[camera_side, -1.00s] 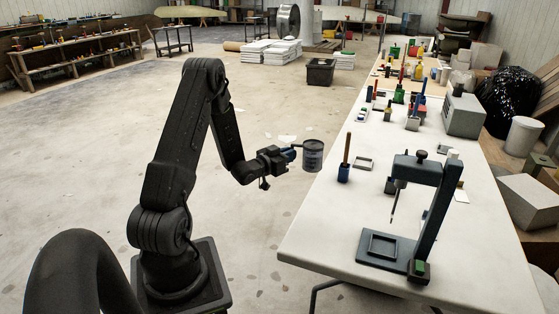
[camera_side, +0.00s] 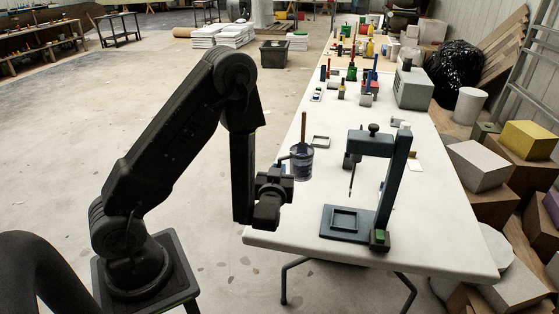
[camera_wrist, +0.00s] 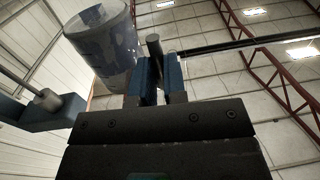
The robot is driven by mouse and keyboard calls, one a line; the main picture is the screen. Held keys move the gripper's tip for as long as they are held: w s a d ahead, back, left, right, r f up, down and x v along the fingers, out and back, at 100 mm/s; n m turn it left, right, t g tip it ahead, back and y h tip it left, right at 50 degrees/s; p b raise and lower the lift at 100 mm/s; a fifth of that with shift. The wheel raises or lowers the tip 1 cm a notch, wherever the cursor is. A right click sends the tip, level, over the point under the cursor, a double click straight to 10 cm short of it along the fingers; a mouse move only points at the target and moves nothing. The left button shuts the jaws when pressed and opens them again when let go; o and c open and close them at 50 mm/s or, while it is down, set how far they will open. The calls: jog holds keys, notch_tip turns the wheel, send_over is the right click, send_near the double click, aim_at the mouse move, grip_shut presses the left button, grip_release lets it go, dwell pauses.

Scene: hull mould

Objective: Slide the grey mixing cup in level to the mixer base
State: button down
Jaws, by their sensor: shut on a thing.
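The grey mixing cup (camera_side: 302,163) hangs upright above the near part of the white table, left of the mixer. My gripper (camera_side: 284,168) is shut on the cup's handle; the wrist view shows the blue fingers (camera_wrist: 156,78) closed around the dark rod-like handle (camera_wrist: 154,46), with the cup (camera_wrist: 108,42) beyond at upper left. The mixer base (camera_side: 328,232) is a dark blue-grey plate with a raised square frame on it. A post and overhead arm (camera_side: 370,144) rise from it, with a thin stirring rod (camera_side: 351,180) hanging down. The cup is apart from the base and rod.
A wooden stick (camera_side: 303,126) shows above the cup, its holder hidden behind it. A small square frame (camera_side: 320,142) lies farther back. A grey box (camera_side: 414,90) and several tools stand on the far table. The table front (camera_side: 290,225) is clear.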

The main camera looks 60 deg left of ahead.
jog(key=f, duration=0.7)
jog(key=s+f, duration=0.1)
jog(key=f, duration=0.3)
jog(key=shift+d, duration=0.3)
jog(key=shift+w+d+f, duration=0.1)
jog(key=shift+f, duration=0.3)
jog(key=shift+w+d+f, duration=0.25)
jog(key=shift+w+d, duration=0.45)
jog(key=shift+w+d+f, duration=0.25)
jog(key=shift+w+d, duration=0.4)
jog(key=shift+w, duration=0.1)
jog(key=shift+w+d, duration=1.1)
jog(key=shift+d, duration=0.15)
jog(key=shift+w+d, duration=1.25)
